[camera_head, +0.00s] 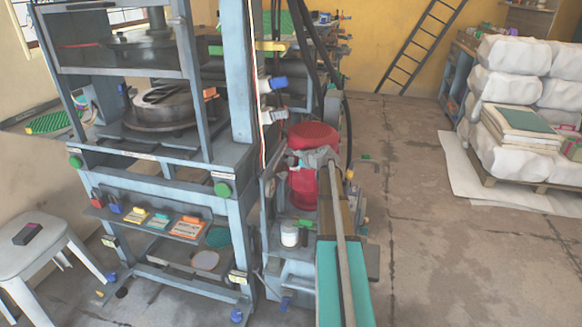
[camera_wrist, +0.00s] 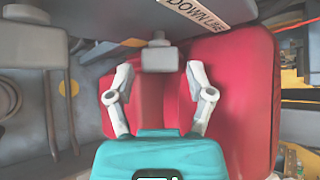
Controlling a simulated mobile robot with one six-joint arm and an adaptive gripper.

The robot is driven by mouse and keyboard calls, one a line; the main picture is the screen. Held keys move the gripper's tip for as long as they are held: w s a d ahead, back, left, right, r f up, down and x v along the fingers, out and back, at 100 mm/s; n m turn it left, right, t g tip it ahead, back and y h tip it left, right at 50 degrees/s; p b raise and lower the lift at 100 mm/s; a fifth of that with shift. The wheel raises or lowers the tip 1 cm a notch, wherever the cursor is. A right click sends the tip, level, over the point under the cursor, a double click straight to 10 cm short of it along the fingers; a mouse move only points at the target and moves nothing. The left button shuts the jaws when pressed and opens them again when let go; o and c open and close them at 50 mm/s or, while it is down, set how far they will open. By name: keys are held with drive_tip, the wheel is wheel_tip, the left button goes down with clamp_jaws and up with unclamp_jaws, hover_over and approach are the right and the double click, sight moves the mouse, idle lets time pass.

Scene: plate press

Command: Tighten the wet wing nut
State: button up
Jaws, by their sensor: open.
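In the wrist view my gripper (camera_wrist: 159,72) is open, with its two pale grey fingers apart above its teal body. A small grey block (camera_wrist: 158,56) with a little knob on top shows between and just beyond the fingertips. The fingers do not appear to close on it. I cannot tell whether this block is part of a wing nut, and no wet surface can be made out. A large red housing (camera_wrist: 235,105) fills the view behind the fingers.
A blue-grey press frame (camera_head: 232,160) stands at left centre, with a shelf of coloured tags (camera_head: 187,228). A white stool (camera_head: 40,247) is at left. Wrapped bales (camera_head: 515,60) stand at right. The floor (camera_head: 450,255) between is clear. A labelled grey bar (camera_wrist: 205,20) hangs close above the fingers.

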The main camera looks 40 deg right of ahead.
sight(291, 161)
drive_tip(key=shift+b+x, duration=0.5)
drive_tip(key=shift+x, duration=1)
drive_tip(key=c, duration=0.9)
